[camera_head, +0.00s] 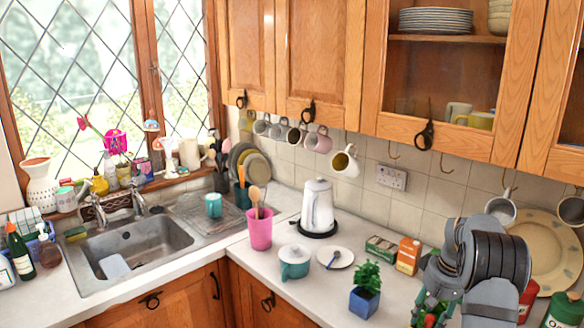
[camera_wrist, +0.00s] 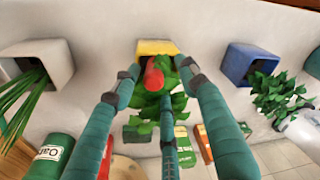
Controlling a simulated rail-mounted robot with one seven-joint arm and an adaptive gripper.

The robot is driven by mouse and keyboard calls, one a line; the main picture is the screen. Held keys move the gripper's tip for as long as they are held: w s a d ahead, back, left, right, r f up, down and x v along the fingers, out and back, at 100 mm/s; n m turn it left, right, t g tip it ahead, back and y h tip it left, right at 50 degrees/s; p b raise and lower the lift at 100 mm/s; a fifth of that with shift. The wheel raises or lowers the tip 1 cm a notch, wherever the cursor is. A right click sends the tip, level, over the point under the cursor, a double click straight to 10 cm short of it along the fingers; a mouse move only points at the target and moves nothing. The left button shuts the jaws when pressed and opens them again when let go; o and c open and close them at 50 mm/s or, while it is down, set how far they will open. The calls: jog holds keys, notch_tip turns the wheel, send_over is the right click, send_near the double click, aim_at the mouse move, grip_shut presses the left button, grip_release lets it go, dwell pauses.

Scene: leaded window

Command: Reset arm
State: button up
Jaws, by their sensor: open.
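My gripper (camera_head: 436,306) is at the lower right of the head view, over the counter, with its teal fingers pointing down. In the wrist view my gripper (camera_wrist: 158,70) is open, its fingers spread around a red pepper (camera_wrist: 152,78) on a leafy green plant. The plant grows in a yellow pot (camera_wrist: 157,47). The fingers do not visibly close on the pepper; whether they touch the leaves I cannot tell. My arm hides part of the counter and wall behind it in the head view.
A blue pot with a plant (camera_head: 364,302) stands left of my gripper. A grey pot of chives (camera_wrist: 42,55) is on the other side. Cartons (camera_head: 407,255), a green canister (camera_head: 565,312) and a leaning plate (camera_head: 540,240) are close behind. The white kettle (camera_head: 318,207) stands further left.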

notch_tip(320, 180, up, 10)
jog(key=s+r, duration=0.1)
jog(key=s, duration=0.1)
jog(key=f, duration=0.4)
jog(key=w+f, duration=0.1)
jog(key=f, duration=0.2)
jog(key=w+f, duration=0.1)
jog(key=f, duration=0.3)
jog(key=shift+f, duration=0.3)
jog(key=shift+f+p, duration=0.15)
jog(key=shift+p, duration=0.25)
jog(key=r+p, duration=0.3)
jog(key=r, duration=0.1)
jog(key=shift+w, duration=0.2)
jog(key=shift+s, duration=0.15)
notch_tip(320, 180, up, 4)
jog(key=p, duration=0.3)
jog(key=shift+r+p, duration=0.15)
jog(key=shift+p, duration=0.2)
jog(key=shift+d, duration=0.1)
